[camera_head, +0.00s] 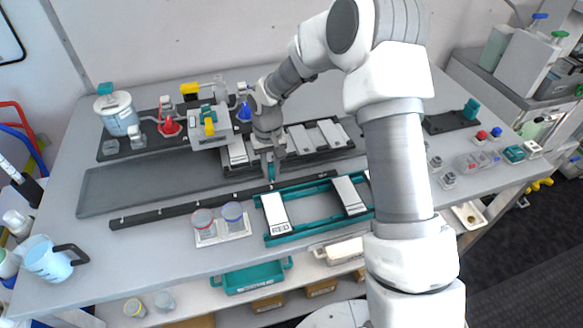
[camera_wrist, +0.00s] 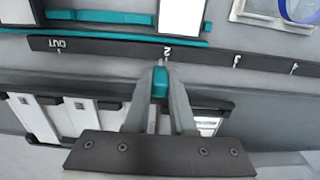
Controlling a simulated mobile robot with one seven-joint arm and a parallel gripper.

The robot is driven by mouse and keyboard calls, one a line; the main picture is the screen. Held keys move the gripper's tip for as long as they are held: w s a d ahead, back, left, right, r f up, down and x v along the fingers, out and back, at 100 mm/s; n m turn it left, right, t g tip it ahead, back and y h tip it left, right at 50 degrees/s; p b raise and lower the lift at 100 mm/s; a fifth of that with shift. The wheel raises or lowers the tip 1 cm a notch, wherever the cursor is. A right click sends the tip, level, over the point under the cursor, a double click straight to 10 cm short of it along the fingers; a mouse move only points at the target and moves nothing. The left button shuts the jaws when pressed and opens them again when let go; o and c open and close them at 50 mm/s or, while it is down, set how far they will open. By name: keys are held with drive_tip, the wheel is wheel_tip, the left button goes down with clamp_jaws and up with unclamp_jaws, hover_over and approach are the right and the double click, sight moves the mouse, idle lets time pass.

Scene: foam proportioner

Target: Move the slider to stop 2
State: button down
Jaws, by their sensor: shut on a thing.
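The slider shows as a small teal block (camera_wrist: 160,83) between my fingertips in the wrist view. My gripper (camera_wrist: 161,76) is shut on it. A dark scale strip (camera_wrist: 110,47) runs just beyond the slider, with the mark OUT (camera_wrist: 62,44) at the left and the mark 2 (camera_wrist: 167,51) close to the slider. Further marks stand to the right. The slider is roughly in line with the mark 2, perhaps slightly left of it; exact seating is not clear. In the head view my gripper (camera_head: 270,175) points down at the slider, beside the scale strip (camera_head: 190,206).
A teal frame (camera_head: 315,207) with white plates lies in front of the strip. Two lidded cups (camera_head: 218,221) stand on a small tray to its left. A dark rack with white plates (camera_head: 318,137) lies behind my gripper. A measuring jug (camera_head: 48,262) stands front left.

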drive_tip(key=shift+a, duration=0.45)
drive_tip(key=c, duration=0.8)
unclamp_jaws()
drive_tip(key=shift+d, duration=0.1)
drive_tip(key=shift+o, duration=0.2)
wheel_tip(320, 180, up, 18)
drive_tip(key=shift+f, duration=0.25)
